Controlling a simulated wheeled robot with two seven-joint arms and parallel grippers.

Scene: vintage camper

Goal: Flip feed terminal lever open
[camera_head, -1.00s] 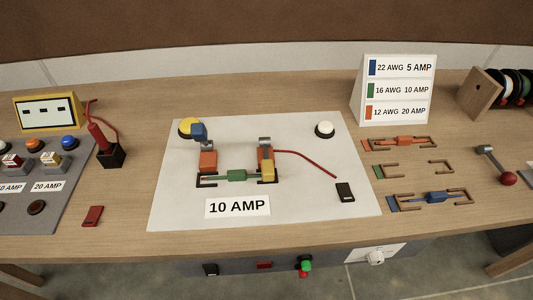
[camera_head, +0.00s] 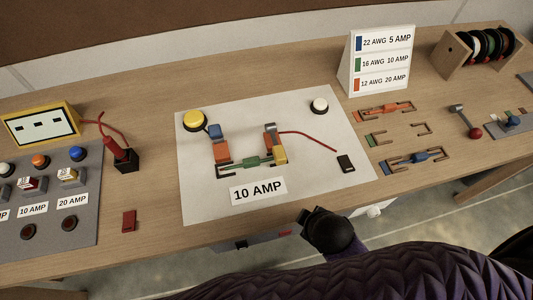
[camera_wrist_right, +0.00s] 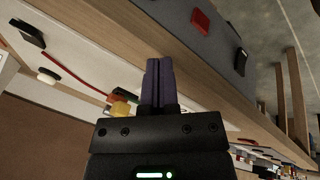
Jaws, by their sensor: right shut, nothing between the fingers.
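A white board (camera_head: 300,190) holds two orange terminals joined by a green fused wire (camera_head: 258,161). The left terminal (camera_head: 221,152) has a blue lever (camera_head: 215,131) standing up. The right terminal (camera_head: 270,138) has a yellow lever (camera_head: 280,155) lying toward the front. A red wire (camera_head: 310,138) runs from near the right terminal. I cannot tell which is the feed terminal. My right gripper (camera_head: 305,215) is at the table's front edge, apart from both levers. In the right wrist view its purple fingers (camera_wrist_right: 159,82) are shut and empty, with the yellow lever (camera_wrist_right: 120,108) beyond them. My left gripper is out of view.
A "10 AMP" card (camera_head: 258,191) lies at the board's front. A yellow button (camera_head: 195,120), white button (camera_head: 319,105) and black block (camera_head: 345,163) also stand on it. A fuse chart (camera_head: 380,62) stands behind, and a switch panel (camera_head: 45,210) is left.

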